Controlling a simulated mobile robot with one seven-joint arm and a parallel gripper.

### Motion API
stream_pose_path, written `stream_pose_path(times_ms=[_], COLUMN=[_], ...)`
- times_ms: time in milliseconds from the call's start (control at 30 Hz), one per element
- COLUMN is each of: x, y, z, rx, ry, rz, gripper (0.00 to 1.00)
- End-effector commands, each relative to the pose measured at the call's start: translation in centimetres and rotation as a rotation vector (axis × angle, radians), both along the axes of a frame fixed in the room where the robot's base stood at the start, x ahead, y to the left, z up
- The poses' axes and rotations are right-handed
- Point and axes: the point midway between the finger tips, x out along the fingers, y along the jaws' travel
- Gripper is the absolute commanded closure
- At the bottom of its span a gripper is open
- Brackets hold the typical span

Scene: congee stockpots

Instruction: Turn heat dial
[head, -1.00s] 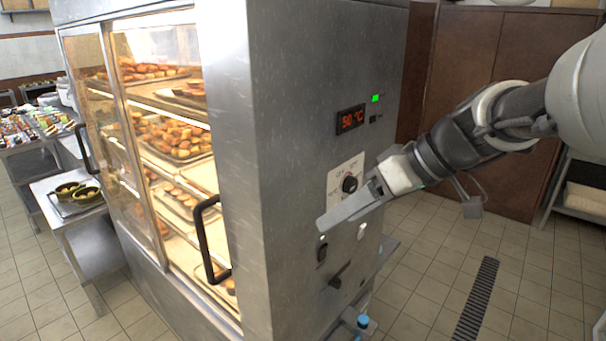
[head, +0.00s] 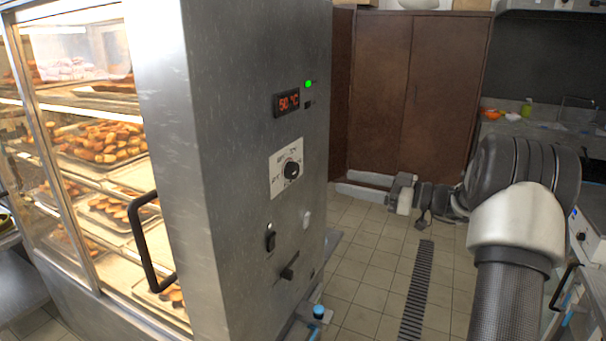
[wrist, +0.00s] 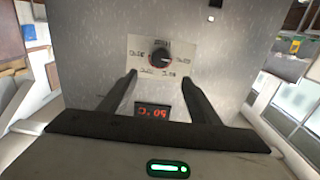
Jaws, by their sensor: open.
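The heat dial (head: 291,169) is a round black knob on a pale marked plate, on the steel side panel of the heated cabinet (head: 235,200). It also shows in the wrist view (wrist: 159,58), where the picture is upside down. My gripper (head: 393,190) is to the right of the panel in the head view, apart from the dial and a little lower in the picture. In the wrist view my gripper's two fingers (wrist: 160,75) are spread, with nothing between them. The dial shows beyond the fingertips, roughly midway between them.
A red display (head: 287,102) reads 50 °C above the dial, beside a green light (head: 308,84). Below are a black switch (head: 270,237), a lever (head: 289,266) and a blue-topped tap (head: 318,312). A black door handle (head: 146,240) sticks out at left. Tiled floor lies right of the cabinet.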

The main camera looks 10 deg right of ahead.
Motion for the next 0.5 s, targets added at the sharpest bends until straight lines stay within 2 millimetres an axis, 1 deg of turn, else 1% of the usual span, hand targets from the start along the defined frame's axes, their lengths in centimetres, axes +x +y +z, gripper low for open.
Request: stream_pose_path(times_ms=[33,100,400,500], x=[0.6,1.5,5.4,6.5], y=[1.1,2.4,7.7,9.2], z=[0.1,0.1,0.1,0.1], rx=[0.001,0.000,0.000,-0.001], ry=[0.002,0.002,0.004,0.003], rz=[0.005,0.006,0.005,0.004], gripper=[0.43,0.43,0.43,0.43])
